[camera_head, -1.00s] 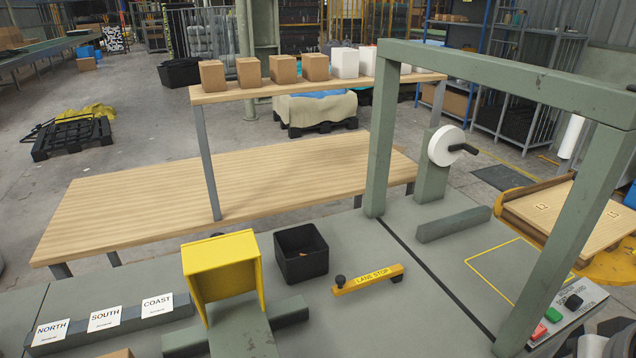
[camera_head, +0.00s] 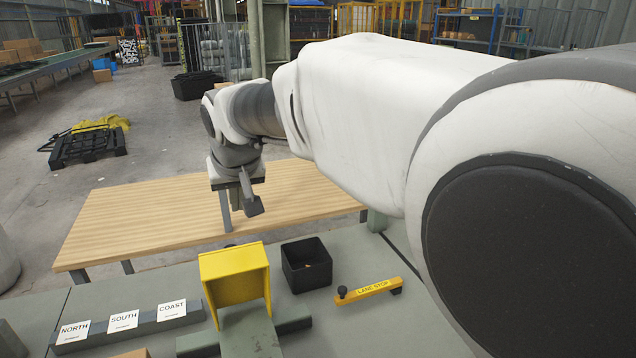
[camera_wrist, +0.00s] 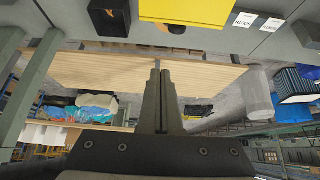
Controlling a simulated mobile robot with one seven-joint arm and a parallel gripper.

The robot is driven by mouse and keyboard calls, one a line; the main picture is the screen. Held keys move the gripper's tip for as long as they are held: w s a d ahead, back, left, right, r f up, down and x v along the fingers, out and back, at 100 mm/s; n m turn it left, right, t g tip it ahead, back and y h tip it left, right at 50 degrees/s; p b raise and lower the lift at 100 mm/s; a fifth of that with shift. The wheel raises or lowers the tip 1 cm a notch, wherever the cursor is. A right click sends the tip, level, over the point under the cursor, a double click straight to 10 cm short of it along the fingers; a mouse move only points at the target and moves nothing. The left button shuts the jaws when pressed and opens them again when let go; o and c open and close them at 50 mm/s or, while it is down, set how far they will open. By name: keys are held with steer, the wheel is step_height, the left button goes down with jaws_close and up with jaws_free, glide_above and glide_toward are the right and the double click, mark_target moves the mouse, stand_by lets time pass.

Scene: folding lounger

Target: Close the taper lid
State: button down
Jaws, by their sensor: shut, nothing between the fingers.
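The yellow taper lid (camera_head: 235,275) stands raised and tilted over its green base (camera_head: 250,335) on the grey bench. Its yellow surface also shows at the top edge of the wrist view (camera_wrist: 185,10), which looks upside down. My gripper (camera_head: 250,205) hangs above the wooden table, behind and above the lid in the head view, and apart from it. In the wrist view its two fingers (camera_wrist: 159,72) are together with nothing held. The lid's hinge cannot be made out clearly.
A black bin (camera_head: 307,268) stands just right of the lid. A yellow LANE STOP bar (camera_head: 368,291) lies farther right. NORTH, SOUTH and COAST cards (camera_head: 123,321) sit on a rail at left. The wooden table (camera_head: 150,215) is bare. My arm hides the right side.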

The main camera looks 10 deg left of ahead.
steer(key=shift+w+a+f+p, duration=0.2)
steer(key=shift+a+f, duration=0.45)
steer(key=shift+f, duration=0.95)
steer(key=shift+w+a+f+p, duration=0.2)
steer(key=shift+a+f, duration=0.45)
steer(key=shift+f, duration=1)
steer(key=shift+w+a+f, duration=0.25)
steer(key=shift+a+f, duration=0.4)
steer(key=shift+f, duration=0.95)
steer(key=shift+s+d+b, duration=0.1)
steer(key=shift+s+b, duration=0.05)
steer(key=shift+b, duration=0.35)
